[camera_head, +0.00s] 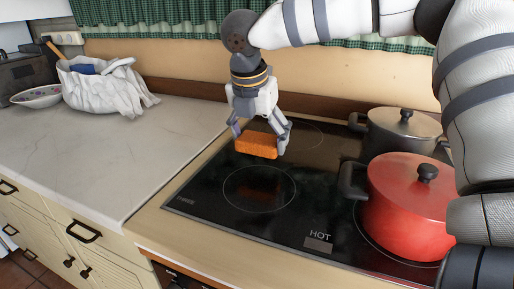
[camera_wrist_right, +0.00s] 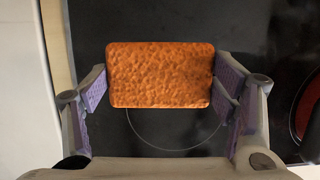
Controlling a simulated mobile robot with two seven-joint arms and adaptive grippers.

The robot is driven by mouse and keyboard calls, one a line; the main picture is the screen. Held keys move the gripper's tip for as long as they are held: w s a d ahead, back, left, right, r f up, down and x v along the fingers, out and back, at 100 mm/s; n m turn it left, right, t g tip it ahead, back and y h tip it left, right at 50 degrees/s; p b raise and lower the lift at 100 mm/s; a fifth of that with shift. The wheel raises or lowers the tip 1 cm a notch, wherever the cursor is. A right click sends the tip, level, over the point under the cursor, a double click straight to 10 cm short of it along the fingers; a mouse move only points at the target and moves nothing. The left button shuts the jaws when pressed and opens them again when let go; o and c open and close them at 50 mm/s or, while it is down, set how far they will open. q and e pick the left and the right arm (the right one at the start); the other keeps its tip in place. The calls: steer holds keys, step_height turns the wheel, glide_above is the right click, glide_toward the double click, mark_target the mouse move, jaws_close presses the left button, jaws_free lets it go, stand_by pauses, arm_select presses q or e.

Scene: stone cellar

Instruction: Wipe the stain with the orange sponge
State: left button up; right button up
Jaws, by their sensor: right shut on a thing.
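The orange sponge (camera_head: 257,145) is a rectangular block with a rough surface. My right gripper (camera_head: 262,137) is shut on it, with one finger at each short end. In the right wrist view the sponge (camera_wrist_right: 160,75) sits between the purple finger pads of the gripper (camera_wrist_right: 160,90). The sponge is held above the black glass cooktop (camera_head: 215,200), apart from it, and a faint orange reflection shows on the glass below. I cannot make out a clear stain on the cooktop in either view. My left gripper is not in view.
A red lidded pot (camera_head: 405,215) and a grey lidded pot (camera_head: 400,140) stand on the cooktop's right side. The pale counter (camera_head: 130,150) on the left is mostly clear. A white cloth bag (camera_head: 100,85) and a bowl (camera_head: 38,97) are at its back.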

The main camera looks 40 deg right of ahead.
steer(key=shift+r, duration=1.7)
